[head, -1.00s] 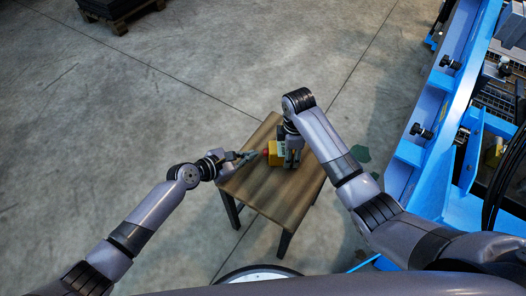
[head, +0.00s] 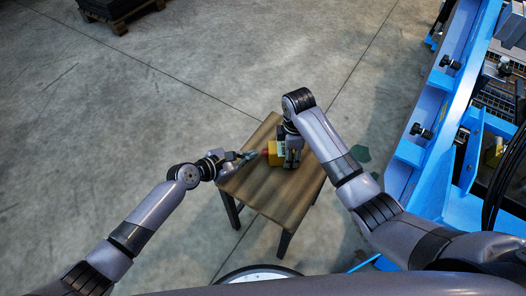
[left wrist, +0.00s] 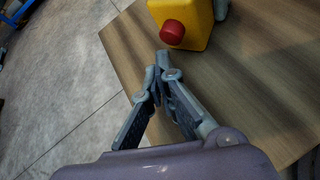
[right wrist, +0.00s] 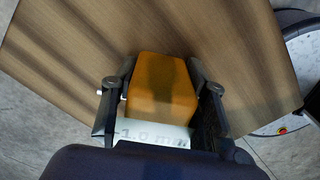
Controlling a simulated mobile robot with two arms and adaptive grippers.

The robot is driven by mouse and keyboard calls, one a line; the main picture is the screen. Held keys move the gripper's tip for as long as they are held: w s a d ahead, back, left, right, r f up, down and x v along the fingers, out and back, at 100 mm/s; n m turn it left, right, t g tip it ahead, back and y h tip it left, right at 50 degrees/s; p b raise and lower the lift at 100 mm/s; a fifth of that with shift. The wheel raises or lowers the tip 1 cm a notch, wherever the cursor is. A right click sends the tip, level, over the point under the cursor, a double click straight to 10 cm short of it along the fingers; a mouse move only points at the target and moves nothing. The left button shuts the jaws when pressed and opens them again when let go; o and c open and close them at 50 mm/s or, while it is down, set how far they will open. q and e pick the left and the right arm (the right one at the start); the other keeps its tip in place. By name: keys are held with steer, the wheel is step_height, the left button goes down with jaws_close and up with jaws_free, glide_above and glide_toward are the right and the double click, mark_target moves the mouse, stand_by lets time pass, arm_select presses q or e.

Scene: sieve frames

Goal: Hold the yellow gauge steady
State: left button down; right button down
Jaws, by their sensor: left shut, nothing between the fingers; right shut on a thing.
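The yellow gauge (head: 277,153) is a small yellow block with a red round knob on its left side, on the wooden table. My right gripper (head: 290,158) is shut on it from above. In the right wrist view the gauge (right wrist: 161,88) sits between the two fingers (right wrist: 163,88), with a white face reading "1.0 mm" in part. In the left wrist view the gauge (left wrist: 186,22) and its red knob (left wrist: 172,31) lie just past my left fingertips. My left gripper (head: 252,155) is shut and empty, pointing at the knob with a small gap.
The small wooden table (head: 270,192) has bare room in front of the gauge. A blue steel frame (head: 440,130) with black knobs stands at the right. A dark pallet stack (head: 115,10) is at the far left. The concrete floor is otherwise open.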

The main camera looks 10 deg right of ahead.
stand_by(0.4)
arm_select(q)
steer(key=shift+d, duration=0.4)
steer(key=shift+s+d, duration=0.1)
steer(key=shift+d, duration=0.6)
stand_by(0.8)
steer(key=shift+a, duration=1.1)
steer(key=shift+w+a, duration=0.15)
steer(key=shift+a, duration=1.15)
steer(key=shift+w+a, duration=0.1)
steer(key=shift+a, duration=1.15)
